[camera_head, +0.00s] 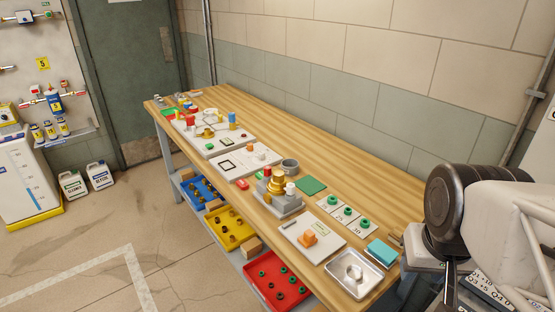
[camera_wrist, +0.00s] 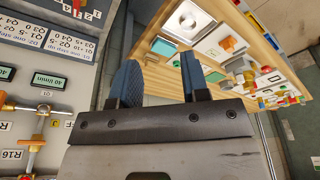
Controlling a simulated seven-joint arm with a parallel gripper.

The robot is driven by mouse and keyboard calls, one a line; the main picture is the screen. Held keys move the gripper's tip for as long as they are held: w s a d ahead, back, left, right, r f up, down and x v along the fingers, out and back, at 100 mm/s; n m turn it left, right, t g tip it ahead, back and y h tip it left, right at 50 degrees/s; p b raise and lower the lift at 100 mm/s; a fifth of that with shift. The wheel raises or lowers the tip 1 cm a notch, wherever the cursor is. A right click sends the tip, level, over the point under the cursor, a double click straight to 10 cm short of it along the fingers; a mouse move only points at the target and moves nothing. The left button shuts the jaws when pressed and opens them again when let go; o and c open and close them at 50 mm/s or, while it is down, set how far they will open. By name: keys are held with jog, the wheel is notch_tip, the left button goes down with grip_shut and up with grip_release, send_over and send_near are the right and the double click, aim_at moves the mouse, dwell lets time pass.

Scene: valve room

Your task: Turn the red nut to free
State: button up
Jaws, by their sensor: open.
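No part can be clearly picked out as the red nut. In the head view, a small red part (camera_head: 267,172) shows at the top of a brass fitting (camera_head: 277,184) on a grey block (camera_head: 280,206) on the bench. A separate small red piece (camera_head: 242,184) lies to the left of that block. My gripper (camera_wrist: 159,78) is seen in the wrist view with its two blue-padded fingers apart and nothing between them. It is away from the brass fitting; the bench shows beyond the fingers, at the upper right.
The wooden bench (camera_head: 358,197) runs along the wall. Near its front end are a white plate with an orange block (camera_head: 308,239), a metal tray (camera_head: 343,281) and teal pads (camera_head: 383,249). Blue, yellow and red bins (camera_head: 257,285) sit below. A labelled panel (camera_wrist: 55,62) is left in the wrist view.

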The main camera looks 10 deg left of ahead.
jog(key=shift+w, duration=0.1)
jog(key=w+a+r, duration=0.2)
jog(key=w, duration=0.5)
jog(key=w+a+r, duration=0.2)
jog(key=w+a, duration=0.1)
jog(key=w, duration=0.4)
jog(key=g, duration=0.3)
send_over(267, 167)
notch_tip(267, 167, down, 12)
jog(key=shift+d+r, duration=0.1)
jog(key=shift+r, duration=0.15)
jog(key=shift+f, duration=0.1)
jog(key=shift+f, duration=3.8)
